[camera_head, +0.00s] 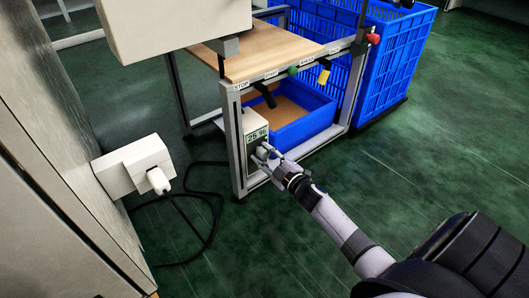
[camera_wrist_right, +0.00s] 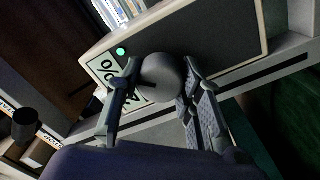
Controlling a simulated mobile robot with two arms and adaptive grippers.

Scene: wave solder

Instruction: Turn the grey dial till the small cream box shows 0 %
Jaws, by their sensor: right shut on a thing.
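The small cream box (camera_head: 253,119) is mounted at the left leg of the workbench in the head view, and its display reads 25 %. My right gripper (camera_head: 266,153) is at the front of this box, below the display. In the right wrist view, the grey dial (camera_wrist_right: 163,77) sits between the two fingers of my right gripper, which is shut on it. The dial is mostly hidden behind the fingers in the head view. A green light (camera_wrist_right: 120,51) glows on the panel beside the dial. My left gripper is not in view.
The workbench has a wooden top (camera_head: 262,55), a green knob (camera_head: 292,71) and a red knob (camera_head: 373,39). A blue bin (camera_head: 300,130) stands beneath it. A white plug (camera_head: 159,181) and a black cable (camera_head: 213,215) are at the left. Green floor is clear at the right.

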